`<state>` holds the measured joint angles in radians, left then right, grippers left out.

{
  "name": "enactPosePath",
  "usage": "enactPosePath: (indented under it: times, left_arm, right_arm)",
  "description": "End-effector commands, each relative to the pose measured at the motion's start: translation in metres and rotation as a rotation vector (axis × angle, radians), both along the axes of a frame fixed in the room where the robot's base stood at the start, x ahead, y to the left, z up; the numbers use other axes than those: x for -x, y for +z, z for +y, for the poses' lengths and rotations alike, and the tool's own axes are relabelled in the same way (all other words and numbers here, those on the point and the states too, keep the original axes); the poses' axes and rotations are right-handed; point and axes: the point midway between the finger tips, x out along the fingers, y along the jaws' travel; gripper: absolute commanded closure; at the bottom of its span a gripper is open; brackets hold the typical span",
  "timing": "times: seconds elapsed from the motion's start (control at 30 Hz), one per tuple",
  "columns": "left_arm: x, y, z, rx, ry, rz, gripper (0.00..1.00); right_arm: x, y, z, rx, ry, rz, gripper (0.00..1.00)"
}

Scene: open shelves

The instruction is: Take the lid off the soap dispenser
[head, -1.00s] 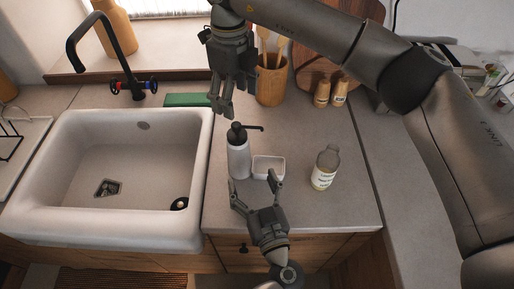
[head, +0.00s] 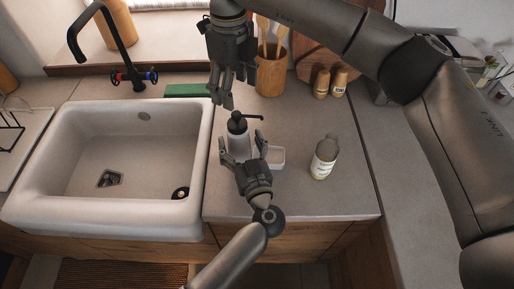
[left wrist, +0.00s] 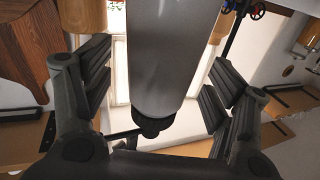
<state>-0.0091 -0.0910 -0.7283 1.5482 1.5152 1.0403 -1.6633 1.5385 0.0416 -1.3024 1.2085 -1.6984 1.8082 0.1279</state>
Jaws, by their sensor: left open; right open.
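The soap dispenser (head: 239,145) stands upright on the counter right of the sink, with a white-grey body and a black pump lid (head: 238,122). My left gripper (head: 242,141) is open, with its fingers on either side of the dispenser body. The left wrist view shows the grey body (left wrist: 160,60) between the open fingers, with a gap on both sides. The black lid (left wrist: 153,122) is at the bottom of that view, which is upside down. My right gripper (head: 221,102) points down, open and empty, just above and behind the lid.
A small white dish (head: 276,158) sits right of the dispenser, close to my left gripper. A clear labelled bottle (head: 324,157) stands further right. The sink (head: 130,160) is at the left. A green sponge (head: 187,91) and a utensil holder (head: 271,75) are behind.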

Motion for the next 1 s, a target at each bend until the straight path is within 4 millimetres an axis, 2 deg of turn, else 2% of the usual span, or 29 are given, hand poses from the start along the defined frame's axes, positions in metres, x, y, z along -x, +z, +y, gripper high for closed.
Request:
enactPosePath:
  times: [0.07,0.63,0.77,0.87,1.0]
  left_arm:
    - [0.0001,0.0001,0.0,0.0,0.0,0.0,0.28]
    - [0.0002,0.0005,-0.0002,0.0,0.0,-0.001,1.0]
    - [0.0002,0.0006,-0.0002,0.0,0.0,-0.001,1.0]
    - [0.0002,0.0006,-0.0003,0.0,0.0,-0.001,1.0]
    - [0.0001,0.0007,-0.0003,-0.002,0.0,-0.002,1.0]
  right_arm:
    - [0.0,0.0,0.0,0.0,0.0,0.0,0.3]
    - [0.0,0.0,0.0,0.0,-0.006,0.0,0.3]
    - [-0.0001,0.0005,0.0,0.0,-0.072,0.0,0.3]
    - [-0.0002,0.0014,0.0003,0.001,-0.192,-0.001,0.3]
    - [-0.0001,0.0028,0.0005,0.0,-0.435,0.0,0.3]
